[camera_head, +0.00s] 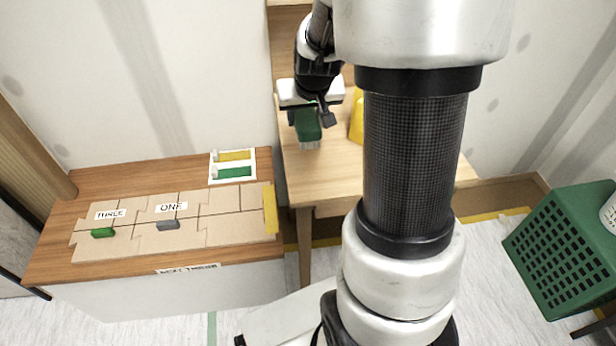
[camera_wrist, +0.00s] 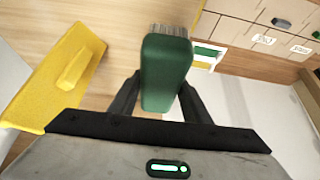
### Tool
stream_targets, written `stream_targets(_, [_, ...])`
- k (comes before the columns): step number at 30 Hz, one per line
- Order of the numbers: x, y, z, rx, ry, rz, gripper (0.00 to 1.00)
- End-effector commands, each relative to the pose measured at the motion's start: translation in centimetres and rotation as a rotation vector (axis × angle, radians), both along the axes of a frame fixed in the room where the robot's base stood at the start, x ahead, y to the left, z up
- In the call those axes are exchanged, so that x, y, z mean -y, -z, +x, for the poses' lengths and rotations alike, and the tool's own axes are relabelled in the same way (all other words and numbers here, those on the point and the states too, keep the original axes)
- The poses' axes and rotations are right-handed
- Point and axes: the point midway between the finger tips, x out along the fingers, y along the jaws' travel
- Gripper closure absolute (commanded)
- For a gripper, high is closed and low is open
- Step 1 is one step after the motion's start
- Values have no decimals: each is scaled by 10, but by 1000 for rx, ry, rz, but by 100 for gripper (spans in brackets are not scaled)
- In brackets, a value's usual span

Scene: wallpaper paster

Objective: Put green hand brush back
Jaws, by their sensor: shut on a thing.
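The green hand brush (camera_head: 307,125) is held in my gripper (camera_head: 308,103) above the wooden table at the back. Its pale bristles hang below the green body in the head view. In the wrist view the brush (camera_wrist: 165,72) sits between the two dark fingers of my gripper (camera_wrist: 160,95), with its bristles at the top of the picture. The gripper is shut on it. A white tray (camera_head: 213,170) stands on the lower bench to the left, with a yellow and a green section. It also shows in part in the wrist view (camera_wrist: 219,49).
A yellow tool (camera_wrist: 40,95) is close beside the brush on the wooden table (camera_head: 310,180). The lower bench holds a cardboard panel (camera_head: 205,230) labelled THREE and ONE, with a green piece (camera_head: 103,232) and a grey piece (camera_head: 168,225). A green crate (camera_head: 565,250) stands at right.

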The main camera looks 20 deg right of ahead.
Motion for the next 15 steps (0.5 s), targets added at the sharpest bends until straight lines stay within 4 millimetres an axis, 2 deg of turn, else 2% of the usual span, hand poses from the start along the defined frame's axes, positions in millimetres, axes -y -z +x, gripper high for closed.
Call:
stream_targets(1, [7, 11, 2, 3, 12, -1, 80])
stream_targets(3, [12, 13, 2, 2, 21, -1, 80])
stream_targets(15, [14, 14, 2, 0, 25, -1, 80])
